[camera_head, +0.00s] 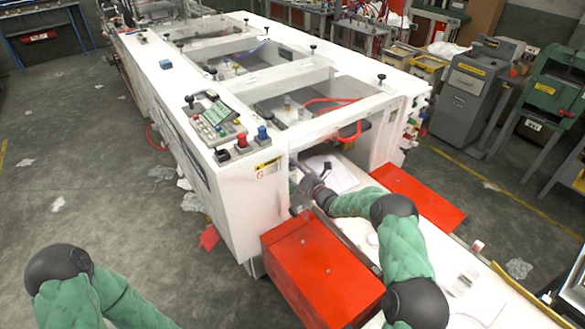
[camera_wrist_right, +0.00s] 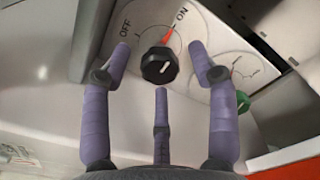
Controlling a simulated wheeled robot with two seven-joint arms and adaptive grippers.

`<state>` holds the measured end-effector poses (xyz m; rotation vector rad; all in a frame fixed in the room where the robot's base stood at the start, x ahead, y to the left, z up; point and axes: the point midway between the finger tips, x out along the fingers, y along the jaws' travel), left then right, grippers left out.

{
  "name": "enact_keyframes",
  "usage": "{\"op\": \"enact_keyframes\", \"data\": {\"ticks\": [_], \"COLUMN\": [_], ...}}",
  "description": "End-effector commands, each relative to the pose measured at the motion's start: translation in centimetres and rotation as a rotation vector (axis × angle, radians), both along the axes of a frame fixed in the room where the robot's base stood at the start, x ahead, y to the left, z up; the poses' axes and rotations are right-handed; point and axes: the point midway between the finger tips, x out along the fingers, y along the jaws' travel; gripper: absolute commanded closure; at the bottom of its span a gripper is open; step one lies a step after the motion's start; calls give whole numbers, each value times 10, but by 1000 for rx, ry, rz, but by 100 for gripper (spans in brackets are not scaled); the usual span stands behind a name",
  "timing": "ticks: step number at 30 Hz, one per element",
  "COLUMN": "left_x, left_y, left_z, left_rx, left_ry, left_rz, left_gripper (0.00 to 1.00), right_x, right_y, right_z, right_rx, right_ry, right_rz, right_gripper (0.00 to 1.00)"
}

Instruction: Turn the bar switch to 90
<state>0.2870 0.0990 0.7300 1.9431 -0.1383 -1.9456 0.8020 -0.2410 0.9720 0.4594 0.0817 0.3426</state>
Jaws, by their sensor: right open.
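The switch is a black round knob (camera_wrist_right: 158,66) with a white line on its face, on a white panel in the right wrist view. The labels OFF and ON stand above it, with a red mark pointing from the knob toward ON. My right gripper (camera_wrist_right: 160,75) is open, its purple fingers spread around the knob with visible gaps at the sides; contact cannot be told. In the head view my right gripper (camera_head: 306,188) reaches into the end opening of the white machine (camera_head: 250,215), and the knob is hidden there. My left gripper is out of view; only its arm shows.
A green knob (camera_wrist_right: 243,101) sits right of the black one on the panel. Red boxes (camera_head: 320,272) and (camera_head: 418,195) flank the opening. A keypad panel (camera_head: 215,125) with buttons is on the machine's top. Open floor lies left.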

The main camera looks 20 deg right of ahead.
Motion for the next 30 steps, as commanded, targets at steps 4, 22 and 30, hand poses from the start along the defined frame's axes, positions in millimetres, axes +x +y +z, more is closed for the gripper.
{"op": "enact_keyframes", "data": {"ticks": [4, 22, 30], "left_x": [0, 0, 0], "left_y": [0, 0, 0], "left_z": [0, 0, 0], "left_rx": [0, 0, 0], "left_ry": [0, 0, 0], "left_rz": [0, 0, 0], "left_gripper": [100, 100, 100], "right_x": [-25, -96, -97], "right_y": [-11, -36, -36], "right_z": [1, 1, 1], "right_rx": [0, 0, 0], "right_ry": [0, -1, -2], "right_rz": [-4, -2, -1], "right_gripper": [40, 40, 40]}}
